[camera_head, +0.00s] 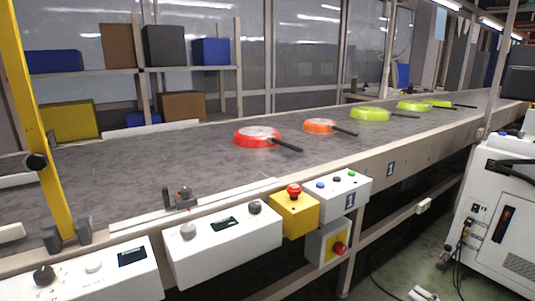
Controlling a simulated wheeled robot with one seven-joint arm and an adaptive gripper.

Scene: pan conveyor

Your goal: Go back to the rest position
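My gripper is not in view, so its state does not show. A red pan (257,137) lies on the grey conveyor belt (150,170), its dark handle pointing right and toward the front. Behind it to the right lies an orange pan (319,126), also with a dark handle. Farther along the belt are yellow-green pans: one (370,114) just past the orange pan, another (413,106) beyond it, and a third (438,103) at the far end, partly overlapped in view. The pans stand apart along the belt.
White control boxes (222,246) and a yellow emergency-stop box (294,215) line the conveyor's near side. A yellow post (35,120) stands at the left. A white machine (495,215) stands at the right. Shelves with boxes (164,46) are behind. Some green floor (400,250) is clear.

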